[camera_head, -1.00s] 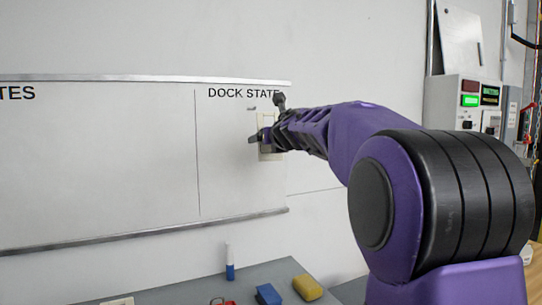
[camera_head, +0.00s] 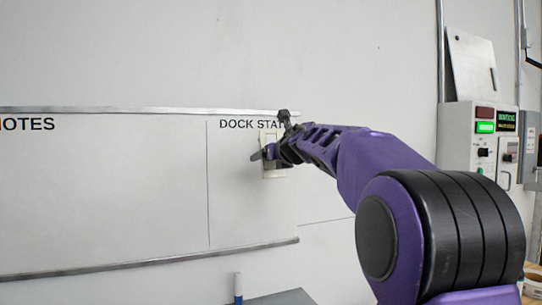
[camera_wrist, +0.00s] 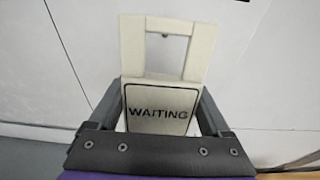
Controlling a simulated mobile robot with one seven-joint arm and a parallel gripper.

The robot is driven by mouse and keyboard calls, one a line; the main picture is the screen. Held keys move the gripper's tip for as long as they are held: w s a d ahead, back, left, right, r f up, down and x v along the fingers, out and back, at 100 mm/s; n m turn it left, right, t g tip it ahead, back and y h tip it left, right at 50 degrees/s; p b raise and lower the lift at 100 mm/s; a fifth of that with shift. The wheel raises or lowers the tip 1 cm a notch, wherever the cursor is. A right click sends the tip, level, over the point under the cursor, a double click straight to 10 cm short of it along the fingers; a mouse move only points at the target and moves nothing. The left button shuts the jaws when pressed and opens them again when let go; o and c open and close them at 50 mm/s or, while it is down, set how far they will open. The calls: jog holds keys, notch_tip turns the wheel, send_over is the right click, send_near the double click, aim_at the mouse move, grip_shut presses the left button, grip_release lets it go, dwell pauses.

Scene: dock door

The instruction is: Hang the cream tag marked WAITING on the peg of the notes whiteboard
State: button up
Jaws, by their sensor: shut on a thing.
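The cream tag marked WAITING (camera_wrist: 160,122) is upright in my gripper (camera_wrist: 160,98) in the wrist view, with a finger on each side. Its upper part has a rectangular opening, and a small dark spot, perhaps the peg (camera_wrist: 165,35), shows through it near the top. I cannot tell whether the peg passes through. In the head view my gripper (camera_head: 267,153) holds the tag (camera_head: 274,173) in front of the whiteboard (camera_head: 110,190), under the DOCK STATE heading at its right end. The peg is not clear there.
The NOTES heading is at the board's left, and a thin line divides it from DOCK STATE. A blue-and-white marker (camera_head: 238,289) stands by a grey surface (camera_head: 285,297) below. A control box (camera_head: 480,140) is on the wall at right. My arm covers the right side.

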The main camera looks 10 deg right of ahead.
jog(key=p+x, duration=0.1)
jog(key=x, duration=0.1)
jog(key=p+x, duration=0.1)
jog(key=x, duration=0.1)
jog(key=shift+w+a+r, duration=0.15)
jog(key=shift+w, duration=0.25)
dwell(0.9)
jog(key=o, duration=1.2)
jog(key=shift+s, duration=0.1)
